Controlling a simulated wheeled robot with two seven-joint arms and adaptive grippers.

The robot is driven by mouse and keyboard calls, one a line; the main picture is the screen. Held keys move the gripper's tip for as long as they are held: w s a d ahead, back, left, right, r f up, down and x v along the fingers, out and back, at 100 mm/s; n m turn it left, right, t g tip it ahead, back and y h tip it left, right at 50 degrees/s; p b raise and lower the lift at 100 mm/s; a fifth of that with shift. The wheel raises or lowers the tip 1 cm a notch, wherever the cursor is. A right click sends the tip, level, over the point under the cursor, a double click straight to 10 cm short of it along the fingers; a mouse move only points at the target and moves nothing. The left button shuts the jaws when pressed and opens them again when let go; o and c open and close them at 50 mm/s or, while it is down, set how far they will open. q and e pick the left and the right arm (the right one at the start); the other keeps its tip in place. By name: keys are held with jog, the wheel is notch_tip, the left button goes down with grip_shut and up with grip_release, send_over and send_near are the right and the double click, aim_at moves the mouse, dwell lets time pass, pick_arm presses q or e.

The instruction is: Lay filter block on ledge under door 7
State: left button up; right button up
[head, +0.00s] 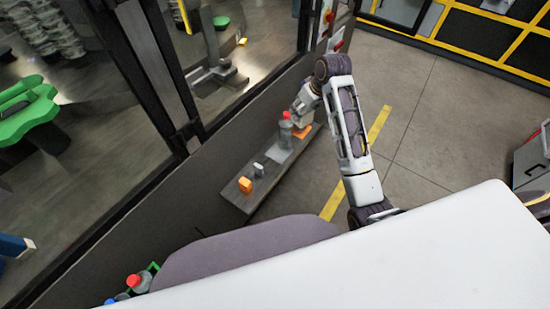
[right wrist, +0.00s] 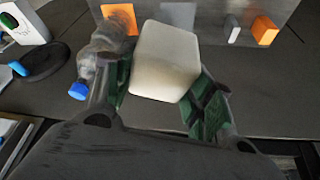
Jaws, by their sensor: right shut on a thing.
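My right gripper (right wrist: 160,92) is shut on a cream-white block, which I take to be the filter block (right wrist: 165,62); green fingers flank it in the right wrist view. In the head view the right gripper (head: 300,118) is over the far part of the narrow grey ledge (head: 236,196), along the foot of the machine wall. The block cannot be told clearly from the gripper there. I cannot tell whether it touches the ledge. No door number is readable. My left gripper is not in view.
On the ledge are an orange block (head: 245,184), a small grey piece (head: 258,170), a red-capped bottle (head: 285,134) and a flat orange piece (head: 304,130). A clear blue-capped bottle (right wrist: 101,55) is close beside the left finger in the wrist view. Open floor (head: 420,120) lies right.

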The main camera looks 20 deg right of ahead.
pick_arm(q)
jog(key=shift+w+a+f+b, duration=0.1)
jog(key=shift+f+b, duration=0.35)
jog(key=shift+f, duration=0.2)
pick_arm(e)
jog(key=w+a+f+n+y, duration=0.1)
jog(key=w+a+f+n, duration=0.2)
jog(key=a+f, duration=0.4)
jog(key=a, duration=0.3)
jog(key=shift+w+a+n+g, duration=0.15)
jog(key=shift+w+n+g, duration=0.15)
jog(key=shift+w+n, duration=0.1)
jog(key=shift+f, duration=0.1)
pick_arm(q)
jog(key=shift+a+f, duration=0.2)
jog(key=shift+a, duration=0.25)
pick_arm(e)
notch_tip(320, 180, down, 14)
jog(key=shift+r, duration=0.25)
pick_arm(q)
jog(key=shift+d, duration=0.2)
